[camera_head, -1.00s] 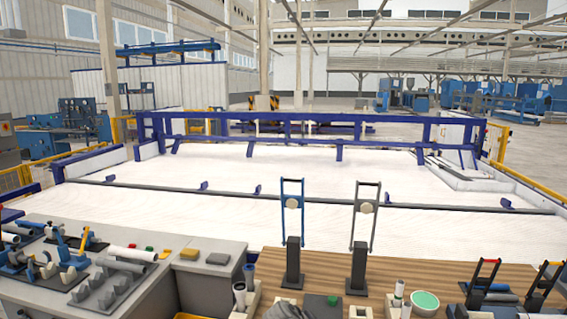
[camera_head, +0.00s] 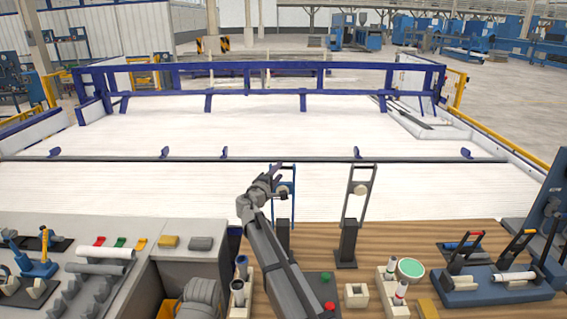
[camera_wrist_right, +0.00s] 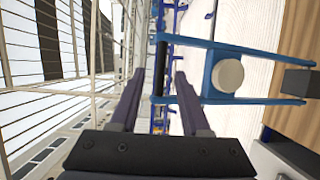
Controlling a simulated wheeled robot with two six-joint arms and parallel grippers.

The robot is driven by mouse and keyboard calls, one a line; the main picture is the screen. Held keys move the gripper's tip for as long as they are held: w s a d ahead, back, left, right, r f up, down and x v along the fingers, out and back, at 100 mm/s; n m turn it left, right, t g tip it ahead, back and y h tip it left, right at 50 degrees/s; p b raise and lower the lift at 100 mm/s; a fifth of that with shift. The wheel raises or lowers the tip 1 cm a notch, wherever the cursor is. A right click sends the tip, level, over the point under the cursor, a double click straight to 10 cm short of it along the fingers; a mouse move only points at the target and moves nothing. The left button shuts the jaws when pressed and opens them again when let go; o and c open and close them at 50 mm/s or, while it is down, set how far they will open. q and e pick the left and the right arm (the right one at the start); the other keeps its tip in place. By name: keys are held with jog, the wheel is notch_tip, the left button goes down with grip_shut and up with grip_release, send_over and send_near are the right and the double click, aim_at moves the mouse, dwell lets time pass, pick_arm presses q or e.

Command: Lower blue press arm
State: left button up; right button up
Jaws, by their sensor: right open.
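The blue press arm (camera_head: 292,212) stands upright on its dark post (camera_head: 282,236), partly hidden behind my right gripper. My right gripper (camera_head: 272,180) is raised at the top of the blue press arm. In the right wrist view the blue press arm (camera_wrist_right: 205,75) is a blue frame with a pale round disc (camera_wrist_right: 227,75) and a black handle bar (camera_wrist_right: 160,70). The open fingers of my right gripper (camera_wrist_right: 158,88) lie on either side of that bar; I cannot tell whether they touch it. My left gripper is out of view.
A grey press arm (camera_head: 359,200) stands upright to the right on its own post. Cups with tubes (camera_head: 240,280), a green dish (camera_head: 410,269) and a blue fixture (camera_head: 470,290) sit on the wooden table (camera_head: 430,235). A grey bench with pipes (camera_head: 100,262) is at left.

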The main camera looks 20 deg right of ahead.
aim_at(283, 167)
jog(key=x, duration=0.7)
jog(key=shift+w+d+f, duration=0.1)
jog(key=shift+w+d, duration=0.05)
jog(key=shift+w, duration=0.1)
jog(key=shift+c, duration=0.2)
grip_shut()
jog(key=shift+s, duration=0.1)
dwell(0.9)
